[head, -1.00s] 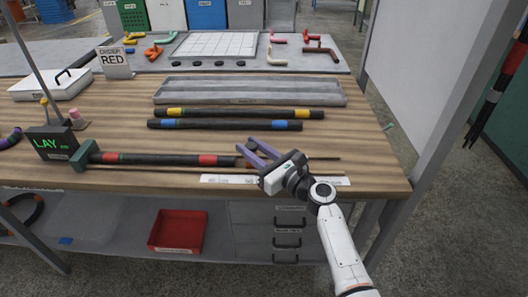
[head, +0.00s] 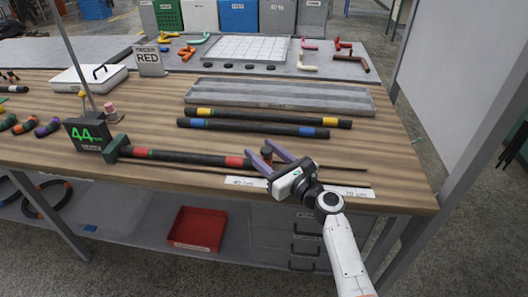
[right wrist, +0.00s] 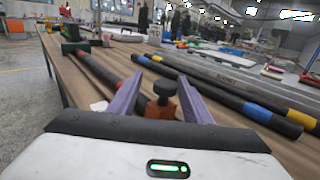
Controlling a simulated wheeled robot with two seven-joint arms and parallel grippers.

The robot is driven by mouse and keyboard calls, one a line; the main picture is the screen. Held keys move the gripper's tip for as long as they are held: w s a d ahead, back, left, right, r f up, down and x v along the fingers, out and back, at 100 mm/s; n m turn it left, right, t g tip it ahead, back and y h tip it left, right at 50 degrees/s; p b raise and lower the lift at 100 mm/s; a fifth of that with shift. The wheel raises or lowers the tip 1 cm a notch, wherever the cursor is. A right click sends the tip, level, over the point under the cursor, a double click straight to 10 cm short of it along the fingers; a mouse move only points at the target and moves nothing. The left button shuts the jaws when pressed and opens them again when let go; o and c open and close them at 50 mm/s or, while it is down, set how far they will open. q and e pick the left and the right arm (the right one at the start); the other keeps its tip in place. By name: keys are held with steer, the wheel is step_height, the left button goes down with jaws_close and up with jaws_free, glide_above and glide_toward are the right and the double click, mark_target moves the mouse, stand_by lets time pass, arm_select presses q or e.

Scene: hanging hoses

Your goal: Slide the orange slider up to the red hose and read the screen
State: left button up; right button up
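The red hose (head: 180,156), black with red bands, lies on the bench with its left end at the green end block (head: 116,148). The screen (head: 87,134) left of it reads "44" in green, with smaller unreadable text. My right gripper (head: 258,148) is open at the hose's right end. In the right wrist view its purple fingers (right wrist: 160,76) stand either side of the orange slider (right wrist: 160,108) with a black knob; contact is unclear. The red hose (right wrist: 97,70) shows beyond the slider. The fingers mostly hide the slider in the head view. My left gripper is out of view.
Two dark hoses, yellow-banded (head: 267,118) and blue-banded (head: 253,128), lie behind the red one. A grey tray (head: 280,94) stands behind them. A sign (head: 148,60) reads "RED". White length labels (head: 246,182) lie at the front edge. A post stands at right.

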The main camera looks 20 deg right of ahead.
mark_target(263, 149)
steer(key=shift+d+r, duration=0.1)
steer(key=shift+r, duration=0.2)
step_height(263, 149, up, 9)
steer(key=p, duration=0.4)
steer(key=shift+r, duration=0.2)
